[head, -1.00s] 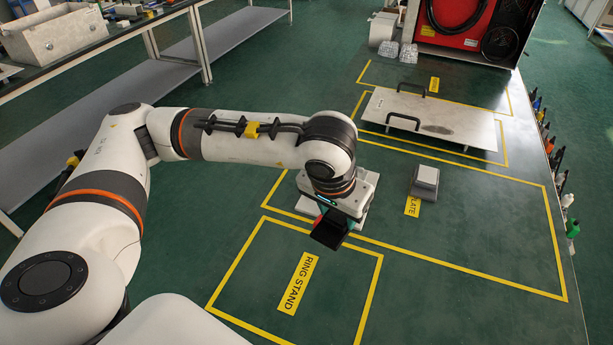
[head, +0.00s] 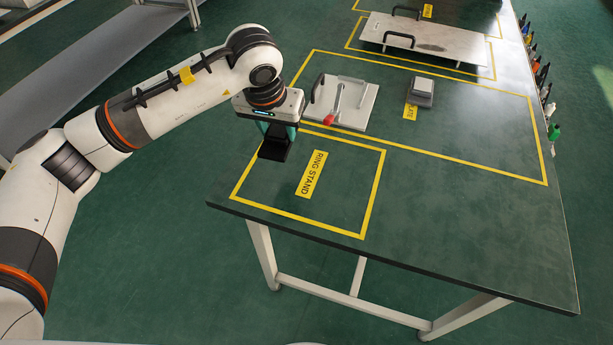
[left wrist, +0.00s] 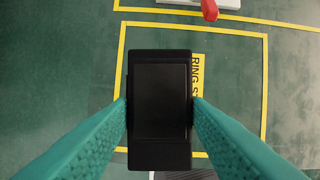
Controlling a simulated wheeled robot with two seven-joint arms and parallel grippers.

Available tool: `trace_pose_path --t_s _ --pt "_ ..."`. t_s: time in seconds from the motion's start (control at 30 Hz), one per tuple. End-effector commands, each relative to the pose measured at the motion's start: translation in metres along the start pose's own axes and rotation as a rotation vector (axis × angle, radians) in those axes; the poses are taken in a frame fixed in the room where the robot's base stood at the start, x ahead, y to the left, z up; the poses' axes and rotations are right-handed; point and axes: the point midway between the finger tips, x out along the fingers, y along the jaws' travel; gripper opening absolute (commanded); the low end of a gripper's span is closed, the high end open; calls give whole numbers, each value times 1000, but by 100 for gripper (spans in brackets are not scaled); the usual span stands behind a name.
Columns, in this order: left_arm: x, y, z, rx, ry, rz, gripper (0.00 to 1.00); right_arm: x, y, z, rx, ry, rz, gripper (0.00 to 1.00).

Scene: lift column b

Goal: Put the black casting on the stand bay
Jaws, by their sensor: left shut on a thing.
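The black casting (head: 272,151) is a dark block held between the teal fingers of my left gripper (head: 276,134). In the left wrist view the casting (left wrist: 160,100) is upright in the picture, with a finger of the gripper (left wrist: 160,106) on each side. The stand bay (head: 348,221) is a yellow-outlined rectangle on the green table, with a yellow label (head: 312,174) reading RING STAND. In the head view the casting overlaps the bay's back left part. Its height above the table is hard to tell. In the left wrist view it partly hides the label.
Behind the bay is a white plate (head: 357,104) with a red-tipped clamp (head: 334,115). A grey block (head: 421,91) stands right of it. A metal plate with black handles (head: 440,45) lies further back. Bottles and tools line the right edge. The table's front right is clear.

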Motion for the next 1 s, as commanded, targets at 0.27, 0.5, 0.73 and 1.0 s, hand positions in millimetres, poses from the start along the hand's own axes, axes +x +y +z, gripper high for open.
trace_pose_path --t_s 0.27,0.5,0.73,1.0 --pt "23 -33 20 65 17 -18 6 6 0 0 0 0 -1 0" --pt "63 -33 8 66 19 -18 6 2 0 0 0 0 -1 0" --pt "81 -33 3 66 17 -19 6 1 -1 0 0 0 -1 0" --pt "110 -33 -6 66 15 -18 6 -1 -1 0 0 0 -1 0"
